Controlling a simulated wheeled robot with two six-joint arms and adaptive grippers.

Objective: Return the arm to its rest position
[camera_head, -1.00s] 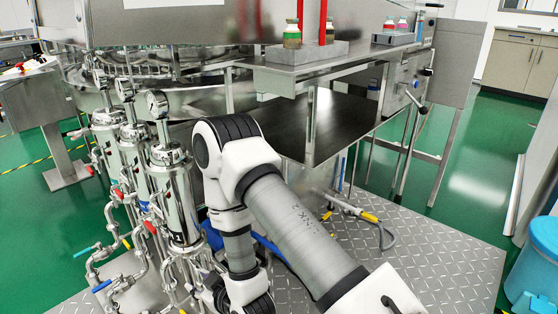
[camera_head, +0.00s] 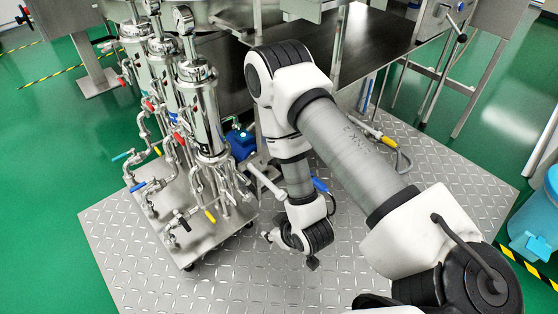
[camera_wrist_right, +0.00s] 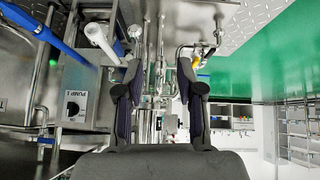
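My right arm comes in from the lower right of the head view, bends at the elbow and hangs down over the metal floor plate. Its gripper is near the wrist end (camera_head: 270,237), small and partly hidden by the arm. In the right wrist view the two dark fingers of my right gripper (camera_wrist_right: 159,75) stand apart with a gap between them. Nothing is held between them. My left arm and gripper are not in view.
Steel filter cylinders (camera_head: 204,110) with valves and pipes stand on a wheeled base (camera_head: 187,240) left of my arm. A dark-topped steel table (camera_head: 380,38) is behind it. A blue bin (camera_head: 535,225) stands at right. A pump box (camera_wrist_right: 74,100) shows in the wrist view.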

